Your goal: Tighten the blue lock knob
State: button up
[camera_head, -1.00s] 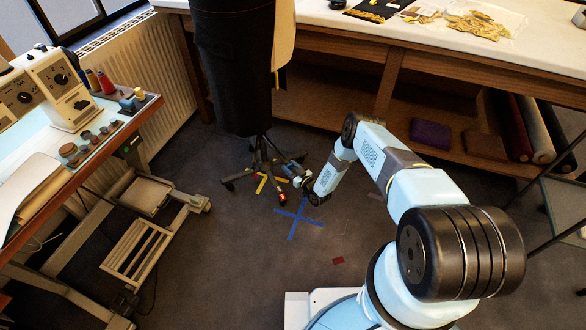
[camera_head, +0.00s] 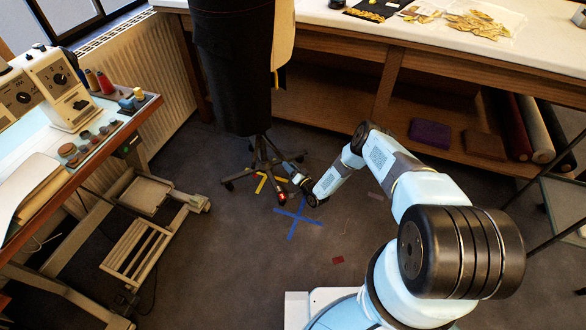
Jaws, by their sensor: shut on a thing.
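A black dress form (camera_head: 232,70) stands on a dark wheeled base (camera_head: 258,165) in the middle of the view. My gripper (camera_head: 284,164) reaches in from the right, low at the base's centre column. It is shut, with its fingertips close against the column on its right side. The blue lock knob is too small and hidden at the fingertips to make out; the jaws close where it sits.
A blue tape cross (camera_head: 298,217) and yellow tape (camera_head: 268,184) mark the floor. A sewing-machine table (camera_head: 88,165) stands at left. A long worktable (camera_head: 430,45) with a shelf runs behind. The floor in front is mostly clear.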

jog(key=m, duration=0.6)
jog(key=shift+a+t, duration=0.15)
jog(key=shift+t, duration=0.25)
jog(key=m+h, duration=0.1)
jog(key=m, duration=0.4)
jog(key=shift+w, duration=0.1)
jog(key=m, duration=0.3)
jog(key=m+h, duration=0.1)
jog(key=m, duration=0.2)
jog(key=shift+f+t, duration=0.15)
jog(key=shift+t, duration=0.15)
jog(key=shift+f+m+h, duration=0.2)
jog(key=shift+m+h, duration=0.1)
jog(key=shift+m, duration=2.4)
jog(key=shift+s+f, duration=0.1)
jog(key=shift+s, duration=0.1)
jog(key=o, duration=1)
jog(key=shift+c, duration=0.2)
